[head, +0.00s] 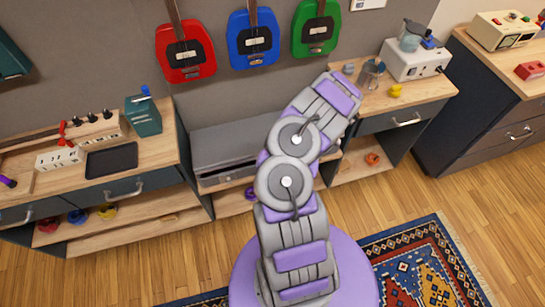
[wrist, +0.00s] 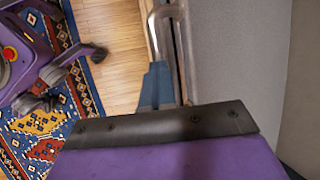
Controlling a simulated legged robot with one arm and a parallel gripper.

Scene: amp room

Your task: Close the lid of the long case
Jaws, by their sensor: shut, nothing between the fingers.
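The long case (head: 235,140) is a grey box on the low wooden shelf between two desks in the head view. My arm covers its right part, and I cannot tell from here how far its lid stands open. In the wrist view a broad grey surface (wrist: 235,55), apparently part of the case, fills the right side. A bent metal handle (wrist: 155,25) stands along its left. My gripper (wrist: 160,125) shows at the bottom of the wrist view as a purple jaw with a dark bolted edge. It is shut and empty, close to the grey surface; contact is unclear.
The left desk (head: 160,165) holds a black tray (head: 111,160) and small boxes. The right desk (head: 430,90) carries a white appliance (head: 415,62) and a metal cup (head: 371,73). Three guitars hang above the case. A patterned rug (head: 420,265) lies on the wooden floor.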

